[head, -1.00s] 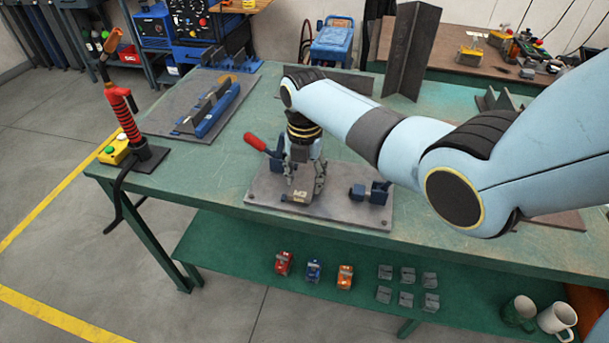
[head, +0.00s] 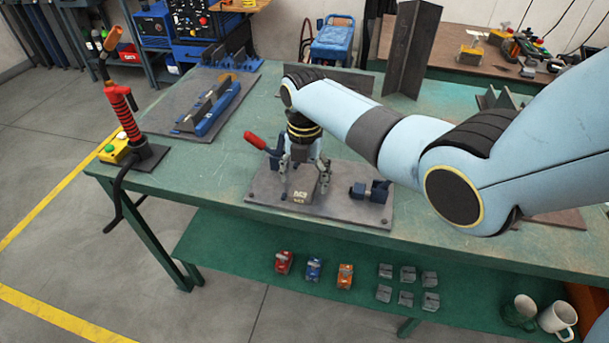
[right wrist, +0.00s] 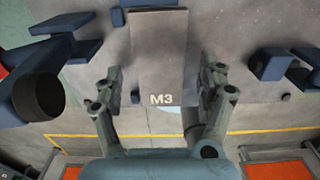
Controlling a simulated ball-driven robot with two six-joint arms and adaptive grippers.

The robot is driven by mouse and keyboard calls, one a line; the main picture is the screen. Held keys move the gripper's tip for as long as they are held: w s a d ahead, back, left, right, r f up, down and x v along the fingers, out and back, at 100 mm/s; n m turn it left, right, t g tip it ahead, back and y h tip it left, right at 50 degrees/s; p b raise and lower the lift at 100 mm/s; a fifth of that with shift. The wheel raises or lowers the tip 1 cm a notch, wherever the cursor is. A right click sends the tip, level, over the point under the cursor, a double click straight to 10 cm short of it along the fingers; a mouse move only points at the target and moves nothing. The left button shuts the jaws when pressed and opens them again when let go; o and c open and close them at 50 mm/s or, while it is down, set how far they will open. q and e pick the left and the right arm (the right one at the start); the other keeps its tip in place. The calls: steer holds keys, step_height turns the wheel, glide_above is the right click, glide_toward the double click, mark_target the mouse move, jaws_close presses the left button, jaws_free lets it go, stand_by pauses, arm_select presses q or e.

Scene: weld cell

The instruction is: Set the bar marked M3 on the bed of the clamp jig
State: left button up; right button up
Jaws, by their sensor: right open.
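The bar marked M3 (head: 301,189) is a grey block lying on the plate of the clamp jig (head: 345,205). Its M3 marking faces the near side. In the right wrist view the bar (right wrist: 158,55) lies lengthwise between my fingers, with a gap on both sides. My right gripper (head: 304,190) is open and straddles the bar from above. It also shows in the right wrist view (right wrist: 165,95). The jig's red-handled clamp (head: 262,143) stands left of the bar and a blue clamp block (head: 371,190) stands to its right. My left gripper is not in view.
A second fixture plate (head: 165,118) with a blue holder is at the back left. A torch stand (head: 148,155) is at the table's left corner. A tall angle iron (head: 412,50) stands behind my right arm. Small coloured blocks (head: 314,268) sit on the lower shelf.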

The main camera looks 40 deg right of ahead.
steer(key=shift+s, duration=0.1)
step_height(320, 180, up, 12)
stand_by(0.5)
